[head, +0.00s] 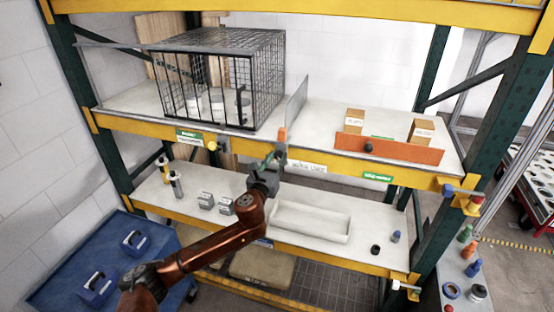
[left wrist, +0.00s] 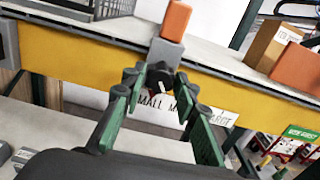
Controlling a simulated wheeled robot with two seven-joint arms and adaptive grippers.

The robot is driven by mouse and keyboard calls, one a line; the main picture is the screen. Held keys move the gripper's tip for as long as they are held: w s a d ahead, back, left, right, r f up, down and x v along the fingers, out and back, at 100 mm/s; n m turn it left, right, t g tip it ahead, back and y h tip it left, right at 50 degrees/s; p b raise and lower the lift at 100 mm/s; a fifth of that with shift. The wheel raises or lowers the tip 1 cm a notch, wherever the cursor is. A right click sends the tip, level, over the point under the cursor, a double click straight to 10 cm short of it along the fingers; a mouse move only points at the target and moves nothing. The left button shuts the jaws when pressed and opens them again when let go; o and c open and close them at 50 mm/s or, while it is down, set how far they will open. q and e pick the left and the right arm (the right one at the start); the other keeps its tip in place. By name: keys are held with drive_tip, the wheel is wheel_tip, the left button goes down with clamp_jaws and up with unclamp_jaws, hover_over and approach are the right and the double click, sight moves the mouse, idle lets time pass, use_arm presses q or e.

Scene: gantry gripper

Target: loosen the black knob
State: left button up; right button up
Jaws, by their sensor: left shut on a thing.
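The black knob (left wrist: 159,77) shows in the left wrist view in front of the yellow beam, below a grey block (left wrist: 166,51) with an orange top (left wrist: 175,18). My left gripper (left wrist: 160,80) has its green fingers on either side of the knob and is shut on it. In the head view my left gripper (head: 272,165) is at the yellow upper beam, below the same orange-topped part (head: 282,134); the knob is hidden there. My right gripper is in neither view.
A wire cage (head: 225,75) stands on the upper shelf to the left. A grey upright plate (head: 297,100) is just behind the gripper. An orange panel (head: 390,150) with another black knob (head: 368,147) is to the right. A white tray (head: 312,222) lies on the shelf below.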

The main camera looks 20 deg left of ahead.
use_arm(q)
drive_tip(key=shift+c, duration=1.3)
